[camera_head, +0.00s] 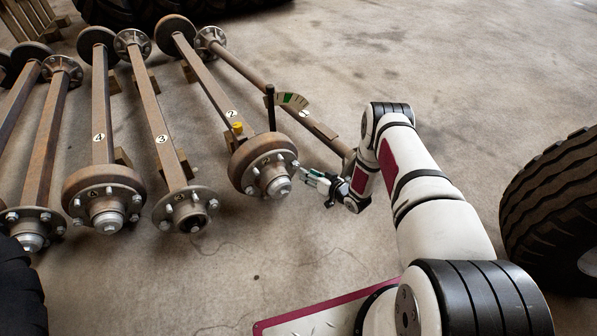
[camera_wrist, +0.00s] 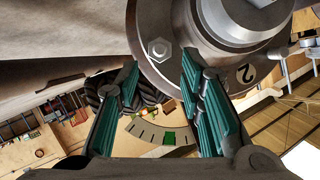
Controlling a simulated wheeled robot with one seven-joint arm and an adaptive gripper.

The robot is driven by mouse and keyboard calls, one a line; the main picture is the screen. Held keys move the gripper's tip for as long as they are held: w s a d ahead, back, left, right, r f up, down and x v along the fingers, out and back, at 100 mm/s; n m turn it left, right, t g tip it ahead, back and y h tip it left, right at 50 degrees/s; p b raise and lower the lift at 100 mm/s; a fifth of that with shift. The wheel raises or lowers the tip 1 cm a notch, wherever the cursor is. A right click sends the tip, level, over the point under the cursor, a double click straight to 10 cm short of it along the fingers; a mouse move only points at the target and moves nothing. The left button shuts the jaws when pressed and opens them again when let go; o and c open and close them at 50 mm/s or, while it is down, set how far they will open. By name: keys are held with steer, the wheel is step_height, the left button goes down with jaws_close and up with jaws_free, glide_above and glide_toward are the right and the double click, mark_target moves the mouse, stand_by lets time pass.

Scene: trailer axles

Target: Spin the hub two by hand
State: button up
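Hub two (camera_head: 264,165) is a rusty drum with a paler flange, wheel studs and a central cap, at the near end of the axle marked 2 (camera_head: 231,113). My gripper (camera_head: 306,176) is just right of its studded face. In the wrist view my gripper (camera_wrist: 158,72) has its teal-padded fingers spread apart. The hub flange (camera_wrist: 150,20) fills the top, with one stud (camera_wrist: 160,50) showing between the fingertips; I cannot tell whether they touch the flange.
A dark post with a curved gauge (camera_head: 292,101) bearing a green mark stands behind the hub. Axles marked 3 (camera_head: 161,139) and 4 (camera_head: 99,137) lie to the left. A large tyre (camera_head: 555,200) stands at right. The concrete floor in front is clear.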

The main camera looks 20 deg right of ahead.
mark_target(296, 167)
steer(key=b+x, duration=0.3)
steer(key=x, duration=0.4)
steer(key=shift+w+f, duration=0.1)
steer(key=shift+w, duration=0.05)
jaws_close()
